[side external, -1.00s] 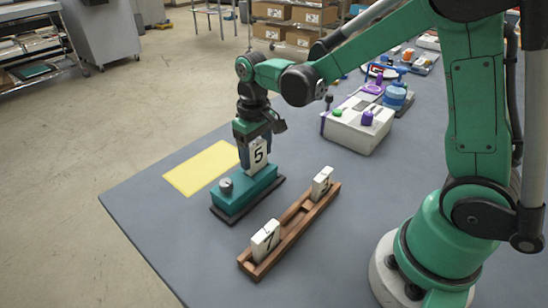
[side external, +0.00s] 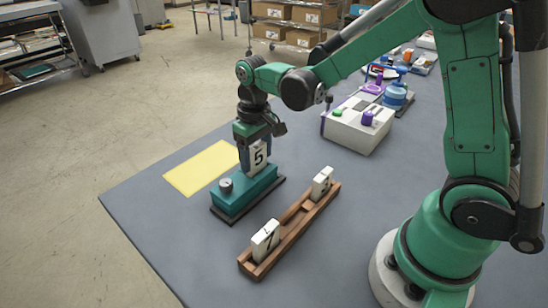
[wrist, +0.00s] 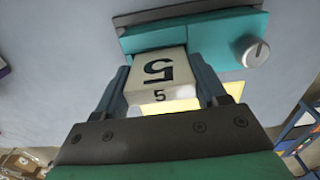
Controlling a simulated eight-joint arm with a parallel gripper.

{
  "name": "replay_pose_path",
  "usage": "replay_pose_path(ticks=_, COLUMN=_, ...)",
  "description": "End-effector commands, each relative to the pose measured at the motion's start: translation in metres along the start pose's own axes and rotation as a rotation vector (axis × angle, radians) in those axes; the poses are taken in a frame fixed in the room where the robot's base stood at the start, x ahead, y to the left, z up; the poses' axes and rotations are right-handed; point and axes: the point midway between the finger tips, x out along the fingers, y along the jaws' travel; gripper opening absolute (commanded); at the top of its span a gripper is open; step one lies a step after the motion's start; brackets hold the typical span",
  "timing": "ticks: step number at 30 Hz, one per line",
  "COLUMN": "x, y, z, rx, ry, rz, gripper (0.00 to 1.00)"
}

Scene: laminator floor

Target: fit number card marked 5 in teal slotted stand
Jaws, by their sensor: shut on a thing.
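The number card marked 5 (side external: 259,155) is white with a dark 5 and stands upright at the far end of the teal slotted stand (side external: 235,200). My gripper (side external: 254,160) is shut on the card, one finger on each side. In the wrist view, the card (wrist: 158,74) sits between the fingers of my gripper (wrist: 160,92), its far edge against the teal stand (wrist: 200,36). The card's lower edge is hidden, so I cannot tell how deep it sits in the slot. A silver knob (side external: 226,186) is on the stand's near end.
A wooden rack (side external: 290,232) holds a card marked 7 (side external: 265,240) and another white card (side external: 321,184), right of the stand. A yellow sheet (side external: 202,168) lies to the left. A white box (side external: 358,125) with purple and green parts stands behind.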

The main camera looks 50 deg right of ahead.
Motion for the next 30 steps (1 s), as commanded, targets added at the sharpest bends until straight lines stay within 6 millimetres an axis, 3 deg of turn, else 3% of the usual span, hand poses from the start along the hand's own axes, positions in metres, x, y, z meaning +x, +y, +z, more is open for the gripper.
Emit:
replay_pose_path(ticks=24, x=0.005, y=0.0, z=0.0, rx=0.0, ry=0.0, rz=0.0, gripper=0.14)
replay_pose_path(ticks=25, x=0.005, y=0.0, z=-0.0001, rx=0.0, ry=0.0, rz=0.0, gripper=0.68)
replay_pose_path(ticks=28, x=0.005, y=0.0, z=-0.0001, rx=0.0, ry=0.0, rz=0.0, gripper=0.96)
replay_pose_path(ticks=30, x=0.005, y=0.0, z=-0.0001, rx=0.0, ry=0.0, rz=0.0, gripper=1.0)
